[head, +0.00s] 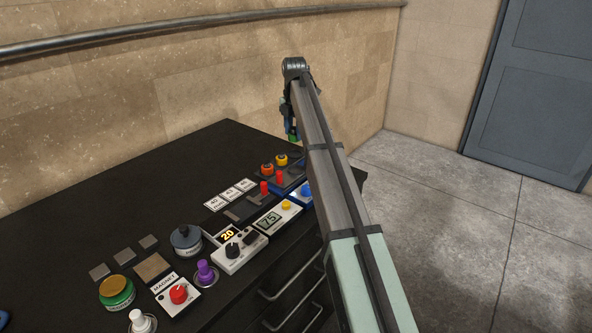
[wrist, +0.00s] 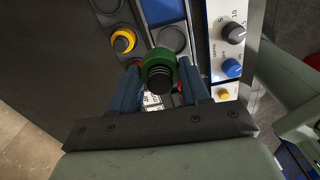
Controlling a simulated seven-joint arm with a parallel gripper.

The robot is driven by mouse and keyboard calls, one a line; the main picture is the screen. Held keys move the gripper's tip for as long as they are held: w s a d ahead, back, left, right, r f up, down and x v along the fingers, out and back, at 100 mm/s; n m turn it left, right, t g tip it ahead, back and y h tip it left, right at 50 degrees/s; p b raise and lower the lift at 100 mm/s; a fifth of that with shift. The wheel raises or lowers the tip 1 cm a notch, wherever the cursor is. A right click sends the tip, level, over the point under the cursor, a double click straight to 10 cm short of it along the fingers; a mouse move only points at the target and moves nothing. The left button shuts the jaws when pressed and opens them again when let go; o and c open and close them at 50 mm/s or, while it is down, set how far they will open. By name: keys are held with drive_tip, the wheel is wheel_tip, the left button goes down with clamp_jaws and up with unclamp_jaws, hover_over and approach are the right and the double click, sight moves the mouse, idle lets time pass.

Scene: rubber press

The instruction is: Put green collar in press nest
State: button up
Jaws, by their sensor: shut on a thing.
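My gripper (wrist: 160,80) has blue fingers and is shut on the green collar (wrist: 156,55), a thick green ring with a dark ribbed core showing inside it. In the head view the collar (head: 292,138) is a small green patch beneath my gripper, mostly hidden, above the far right end of the bench. In the wrist view, a dark round disc (wrist: 173,38) lies just beyond the collar on a grey and blue fixture. I cannot tell whether this disc is the press nest. Part of the fixture is hidden by the collar and the fingers.
An orange-and-yellow ring (wrist: 123,40) stands left of the collar. A white panel with a depth knob (wrist: 233,32) and a blue button (wrist: 232,68) is to the right.

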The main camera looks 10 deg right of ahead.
drive_tip(key=shift+s+d+f+m, duration=0.1)
drive_tip(key=shift+s+f+m, duration=0.4)
drive_tip(key=shift+f, duration=1.25)
drive_tip(key=shift+s+f+m, duration=0.35)
drive_tip(key=shift+f+m, duration=0.3)
drive_tip(key=shift+f, duration=1.15)
drive_tip(key=shift+s+d+f+m, duration=0.1)
drive_tip(key=shift+s+f+m, duration=0.4)
drive_tip(key=shift+f, duration=1.25)
drive_tip(key=shift+f, duration=0.1)
drive_tip(key=o, duration=1.2)
drive_tip(key=shift+w, duration=0.1)
wheel_tip(320, 180, up, 12)
